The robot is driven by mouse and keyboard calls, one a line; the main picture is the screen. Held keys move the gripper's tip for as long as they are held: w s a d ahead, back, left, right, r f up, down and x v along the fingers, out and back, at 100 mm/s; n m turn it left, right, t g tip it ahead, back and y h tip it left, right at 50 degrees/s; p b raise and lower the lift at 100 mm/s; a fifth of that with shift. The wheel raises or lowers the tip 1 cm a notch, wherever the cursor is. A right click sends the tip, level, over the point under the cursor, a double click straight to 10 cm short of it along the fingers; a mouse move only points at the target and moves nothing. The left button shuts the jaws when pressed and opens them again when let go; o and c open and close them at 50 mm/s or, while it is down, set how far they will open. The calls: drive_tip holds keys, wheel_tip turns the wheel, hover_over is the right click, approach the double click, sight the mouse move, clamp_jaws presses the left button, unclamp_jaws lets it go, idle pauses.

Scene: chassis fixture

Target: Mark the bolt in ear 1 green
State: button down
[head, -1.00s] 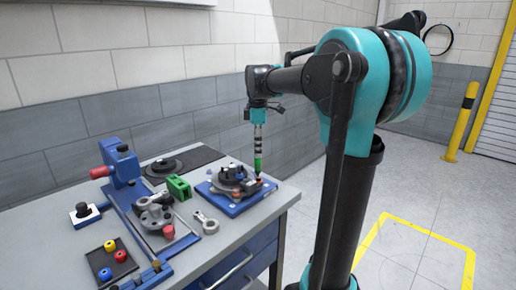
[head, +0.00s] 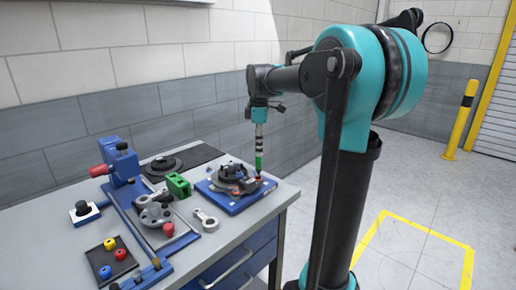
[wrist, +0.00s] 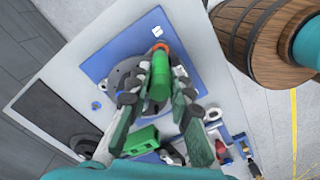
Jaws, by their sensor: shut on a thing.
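My gripper (head: 259,143) points straight down over the right part of the blue fixture plate (head: 232,207). It is shut on a green marker (head: 259,162), held upright. In the wrist view the green marker (wrist: 159,82) sits between my two fingers. Its lower end is at an orange bolt (wrist: 160,47) at the edge of the grey chassis (wrist: 122,76). The orange bolt also shows in the head view (head: 259,178), just under the marker. I cannot tell whether tip and bolt touch. The ear and its number are not readable.
A blue press-like fixture (head: 122,165) and a black tray (head: 112,259) with coloured pieces stand further left. The bench edge is close on the right.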

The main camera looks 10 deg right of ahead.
drive_tip(key=shift+s+a+f, duration=0.1)
drive_tip(key=shift+s+a, duration=0.2)
drive_tip(key=shift+a, duration=0.05)
idle(1.0)
drive_tip(key=shift+r, duration=3.05)
